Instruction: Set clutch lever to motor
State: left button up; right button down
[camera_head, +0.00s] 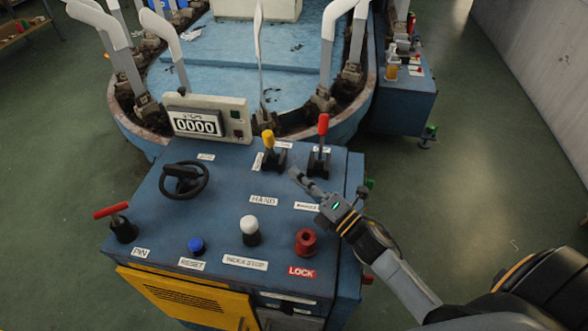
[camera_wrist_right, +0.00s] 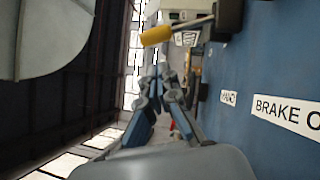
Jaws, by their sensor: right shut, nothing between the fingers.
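The lever with the yellow knob (camera_head: 268,140) stands on the blue console, behind the HAND label (camera_head: 263,200); I take it for the clutch lever. Another small label beside and behind it is too small to read. In the right wrist view the yellow knob (camera_wrist_right: 156,36) is on a metal rod, above and apart from my fingertips. My right gripper (camera_head: 299,180) is shut and empty over the console, in front and to the right of the yellow lever. It also shows in the right wrist view (camera_wrist_right: 163,74). My left gripper is not in view.
A red-knobbed lever (camera_head: 322,135) stands right of the yellow one. The console (camera_head: 222,222) also carries a handwheel (camera_head: 184,181), a counter reading 0000 (camera_head: 207,122), a red T-handle (camera_head: 112,211), a blue button (camera_head: 196,245), a white knob (camera_head: 249,226) and a red knob (camera_head: 306,241).

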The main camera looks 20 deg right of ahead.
aim_at(270, 142)
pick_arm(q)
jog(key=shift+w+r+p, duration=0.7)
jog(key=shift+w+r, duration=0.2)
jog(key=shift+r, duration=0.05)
pick_arm(e)
jog(key=x, duration=0.8)
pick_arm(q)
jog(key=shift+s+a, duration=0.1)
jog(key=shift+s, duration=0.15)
pick_arm(e)
jog(key=shift+w+d+r+m+g+h+p, duration=0.4)
jog(key=shift+r+m+p, duration=0.3)
jog(key=shift+p, duration=1.1)
pick_arm(q)
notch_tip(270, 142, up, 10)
jog(key=p, duration=0.6)
jog(key=shift+p, duration=0.3)
pick_arm(e)
jog(key=w+d+r+m+g+h, duration=0.1)
jog(key=w+d+m+g, duration=0.1)
jog(key=w, duration=0.4)
jog(key=shift+d+m, duration=0.8)
jog(key=shift+d, duration=0.1)
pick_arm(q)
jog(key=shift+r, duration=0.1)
pick_arm(e)
jog(key=shift+d+r, duration=0.1)
jog(key=shift+r, duration=0.2)
